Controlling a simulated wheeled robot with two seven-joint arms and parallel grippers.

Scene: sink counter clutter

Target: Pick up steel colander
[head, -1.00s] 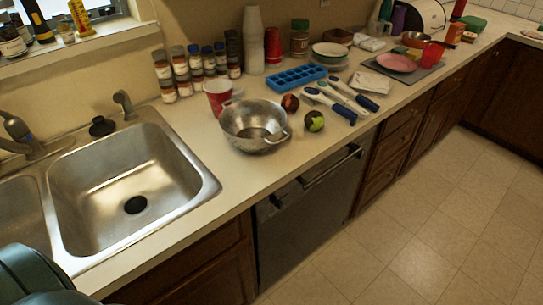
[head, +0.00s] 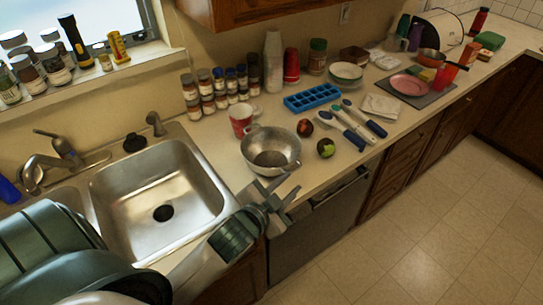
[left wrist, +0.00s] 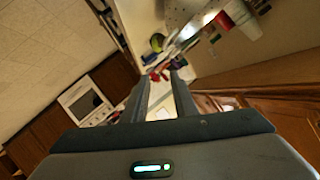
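The steel colander (head: 270,150) is a shiny round bowl with side handles. It sits upright on the counter, right of the sink, in the head view. Part of its perforated side (left wrist: 182,12) shows at the top of the left wrist view. My left gripper (head: 283,194) is at the counter's front edge, just in front of the colander and apart from it. Its two fingers stand apart with nothing between them, as the left wrist view (left wrist: 163,85) also shows. My right gripper is in neither view.
A red cup (head: 241,120) stands close behind the colander. A dark red fruit (head: 304,128) and a green one (head: 326,148) lie to its right, by several utensils and a blue ice tray (head: 312,97). The sink (head: 155,195) is to the left.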

